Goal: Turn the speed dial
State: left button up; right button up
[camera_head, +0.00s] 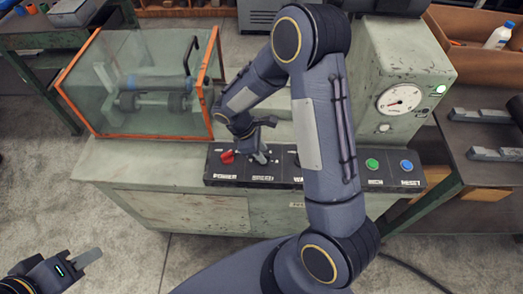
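The control panel (388,181) is a dark strip on the front of the green machine bench. It has a red power switch (227,156) at its left end and a label beside it that seems to read SPEED (262,177). My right gripper (261,157) points down at the panel just above that label, right of the red switch. It hides the dial there, and I cannot tell whether it touches it or how far its fingers are apart. My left gripper (88,258) is low at the left, away from the bench, and seems to hold nothing; its finger gap is unclear.
A glass box with an orange frame (140,134) and rollers inside stands left on the bench. A round gauge (399,98) is on the machine housing. Green (372,164) and blue (406,165) buttons are at the panel's right. My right arm crosses the panel's middle.

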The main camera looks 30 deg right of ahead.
jog(key=shift+s+d+f, duration=0.1)
jog(key=shift+f, duration=0.25)
grip_shut()
